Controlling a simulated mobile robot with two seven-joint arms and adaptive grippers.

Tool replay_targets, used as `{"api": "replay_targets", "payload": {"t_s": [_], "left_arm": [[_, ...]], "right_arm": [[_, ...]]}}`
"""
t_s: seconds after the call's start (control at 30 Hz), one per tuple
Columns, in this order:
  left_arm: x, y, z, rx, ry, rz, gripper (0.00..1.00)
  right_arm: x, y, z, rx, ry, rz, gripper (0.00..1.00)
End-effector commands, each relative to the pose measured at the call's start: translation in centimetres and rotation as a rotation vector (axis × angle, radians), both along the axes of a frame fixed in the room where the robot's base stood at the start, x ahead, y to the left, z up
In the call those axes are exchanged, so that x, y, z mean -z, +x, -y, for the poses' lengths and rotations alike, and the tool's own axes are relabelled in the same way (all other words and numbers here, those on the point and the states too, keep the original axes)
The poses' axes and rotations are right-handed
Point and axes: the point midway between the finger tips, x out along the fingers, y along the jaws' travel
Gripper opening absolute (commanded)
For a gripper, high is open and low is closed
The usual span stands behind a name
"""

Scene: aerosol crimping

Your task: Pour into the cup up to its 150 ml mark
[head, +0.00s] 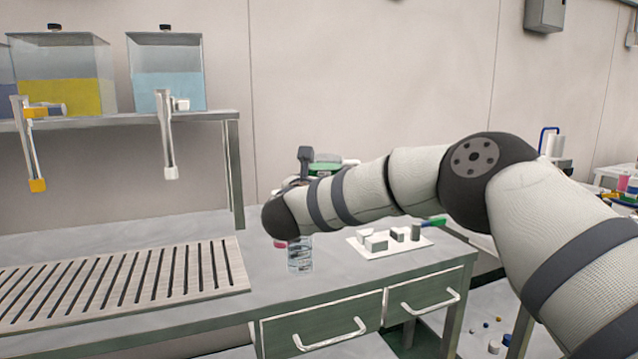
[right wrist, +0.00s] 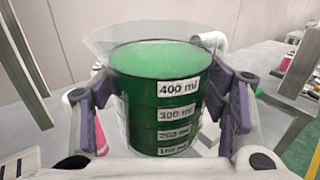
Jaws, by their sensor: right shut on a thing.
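My right gripper (right wrist: 163,88) is shut on a clear jug (right wrist: 138,108), with a purple-padded finger on each side of it. The jug holds green liquid (right wrist: 155,58), its surface a little above the 400 ml label; lower labels run down the wall. In the head view my right forearm hides most of the gripper; a bit of green (head: 326,169) shows behind it. A clear cup (head: 300,257) with dark marks stands upright on the bench below my wrist. It looks empty, but its marks are too small to read. My left gripper is not in view.
A slotted drain grid (head: 130,285) covers the bench's left. A white tray (head: 392,245) with small blocks lies right of the cup. A shelf (head: 215,117) carries tanks of yellow (head: 60,92) and blue liquid (head: 168,90), with taps hanging below. Drawers (head: 322,325) line the bench front.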

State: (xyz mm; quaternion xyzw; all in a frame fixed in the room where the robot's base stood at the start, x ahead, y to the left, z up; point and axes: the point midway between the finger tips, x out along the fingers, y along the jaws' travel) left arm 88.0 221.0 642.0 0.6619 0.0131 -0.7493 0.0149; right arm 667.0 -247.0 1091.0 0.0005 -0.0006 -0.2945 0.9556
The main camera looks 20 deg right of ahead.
Motion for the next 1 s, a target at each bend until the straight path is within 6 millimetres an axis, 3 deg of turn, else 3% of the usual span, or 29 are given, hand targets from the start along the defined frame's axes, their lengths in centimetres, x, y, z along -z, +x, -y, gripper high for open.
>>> {"api": "replay_targets", "payload": {"t_s": [0.27, 1.0], "left_arm": [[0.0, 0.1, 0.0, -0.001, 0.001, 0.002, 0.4], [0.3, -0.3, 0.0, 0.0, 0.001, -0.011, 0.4]], "right_arm": [[0.5, 0.1, 0.1, -0.001, -0.001, 0.004, 0.13], [4.9, 0.1, 0.1, -0.001, 0.0, 0.002, 0.13]]}}
